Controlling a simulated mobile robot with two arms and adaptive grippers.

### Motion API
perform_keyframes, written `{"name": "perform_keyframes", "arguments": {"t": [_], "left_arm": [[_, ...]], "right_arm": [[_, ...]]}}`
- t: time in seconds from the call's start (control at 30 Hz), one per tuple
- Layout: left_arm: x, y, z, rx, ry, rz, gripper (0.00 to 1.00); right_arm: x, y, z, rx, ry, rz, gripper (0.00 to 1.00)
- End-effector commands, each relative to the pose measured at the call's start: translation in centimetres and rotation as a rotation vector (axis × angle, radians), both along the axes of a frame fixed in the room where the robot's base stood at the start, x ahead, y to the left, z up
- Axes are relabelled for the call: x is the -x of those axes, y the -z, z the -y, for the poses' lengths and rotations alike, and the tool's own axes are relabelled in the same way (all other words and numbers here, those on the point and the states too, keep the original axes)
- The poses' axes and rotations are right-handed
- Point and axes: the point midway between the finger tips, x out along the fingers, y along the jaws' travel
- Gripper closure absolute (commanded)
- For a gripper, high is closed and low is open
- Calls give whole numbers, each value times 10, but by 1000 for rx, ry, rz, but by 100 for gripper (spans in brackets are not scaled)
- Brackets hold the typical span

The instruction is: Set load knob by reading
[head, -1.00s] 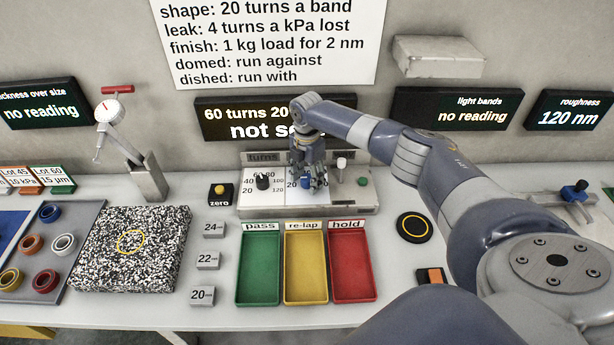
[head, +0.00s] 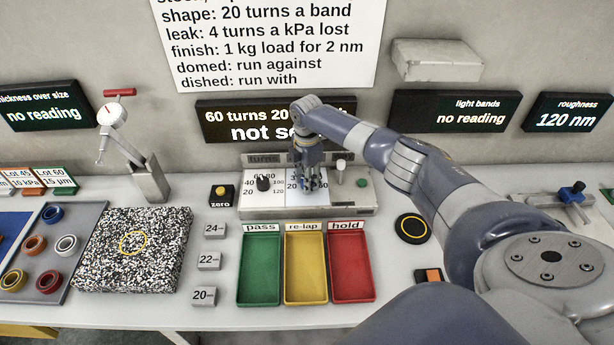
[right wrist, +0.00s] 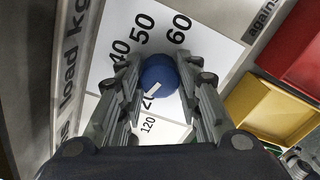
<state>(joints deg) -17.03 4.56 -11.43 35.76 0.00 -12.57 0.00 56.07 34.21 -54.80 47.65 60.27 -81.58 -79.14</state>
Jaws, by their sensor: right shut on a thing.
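My right gripper (head: 308,187) points down over the control box (head: 353,201) at the back of the bench. In the right wrist view its fingers (right wrist: 165,108) are shut on the blue load knob (right wrist: 156,74), one on each side. The knob's white pointer mark slants to the lower left, towards a partly covered 20. The white dial plate (right wrist: 196,17) beside it shows 40, 50 and 60, with "load kg" along the edge. In the head view the gripper mostly hides this knob. The wall display (head: 226,121) reads "60 turns 20" and "not se", the rest hidden by my arm.
A black turns knob (head: 263,184), a white-topped lever (head: 341,165) and a green button (head: 362,182) are on the box. Green (head: 259,302), yellow (head: 306,303) and red (head: 352,302) trays lie in front. The roughness display (head: 569,112) reads 120 nm.

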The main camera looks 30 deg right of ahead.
Motion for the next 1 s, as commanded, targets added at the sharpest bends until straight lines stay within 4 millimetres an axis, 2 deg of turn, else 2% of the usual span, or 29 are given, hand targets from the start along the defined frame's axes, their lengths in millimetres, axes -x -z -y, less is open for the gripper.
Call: {"name": "perform_keyframes", "arguments": {"t": [1.0], "left_arm": [[5,-45,-1,-1,1,-9,56]], "right_arm": [[0,-1,0,1,967,-3,92]]}}
